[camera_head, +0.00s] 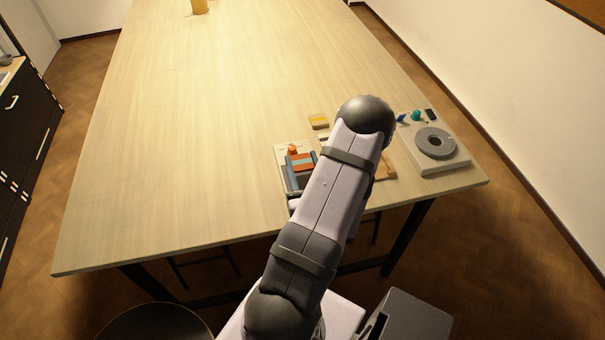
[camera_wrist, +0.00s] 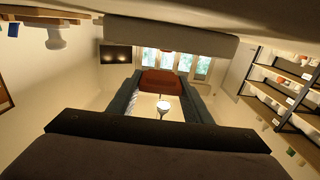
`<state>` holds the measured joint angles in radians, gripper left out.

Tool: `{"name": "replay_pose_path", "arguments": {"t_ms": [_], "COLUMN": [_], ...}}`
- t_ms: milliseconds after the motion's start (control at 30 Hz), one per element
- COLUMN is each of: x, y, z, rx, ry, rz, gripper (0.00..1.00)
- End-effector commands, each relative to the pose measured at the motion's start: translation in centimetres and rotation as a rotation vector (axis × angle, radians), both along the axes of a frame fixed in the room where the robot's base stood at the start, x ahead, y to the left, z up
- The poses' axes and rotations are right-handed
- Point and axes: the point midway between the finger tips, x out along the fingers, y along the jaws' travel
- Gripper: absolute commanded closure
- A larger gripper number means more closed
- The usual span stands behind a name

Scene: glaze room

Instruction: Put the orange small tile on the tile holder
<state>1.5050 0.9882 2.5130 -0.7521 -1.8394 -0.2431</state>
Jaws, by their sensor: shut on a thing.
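The orange small tile (camera_wrist: 162,80) is a red-orange piece at the far end of my gripper (camera_wrist: 162,88) in the wrist view. The two dark teal fingers stand on either side of it and are shut on it. In the head view my arm covers part of the work spot. A pale board (camera_head: 281,157) lies there at the table's near edge, with teal and orange bands beside my arm. I cannot tell for sure which part is the tile holder, or whether the held tile touches anything.
A yellow block (camera_head: 319,121) lies behind my arm. A wooden piece (camera_head: 387,167) shows partly at its right. Farther right is a pale base (camera_head: 447,164) with a grey ring (camera_head: 436,143). A yellow cup (camera_head: 199,6) stands far back. The table's left and middle are clear.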

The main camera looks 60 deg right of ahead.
Motion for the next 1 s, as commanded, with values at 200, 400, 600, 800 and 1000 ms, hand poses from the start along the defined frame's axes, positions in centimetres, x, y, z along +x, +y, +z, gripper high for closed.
{"name": "replay_pose_path", "arguments": {"t_ms": [200,400,600,800,1000], "x": [0.0,0.0,0.0,0.0,0.0], "y": [0.1,0.0,0.0,0.0,0.0], "z": [-1.8,-3.4,-3.9,-3.9,-4.4], "rx": [0.003,0.001,-0.001,-0.001,0.000], "ry": [0.000,0.000,0.000,-0.001,0.000], "rz": [0.000,-0.001,-0.001,-0.001,0.000], "gripper": [0.82,0.82,0.82,0.82,0.53]}}
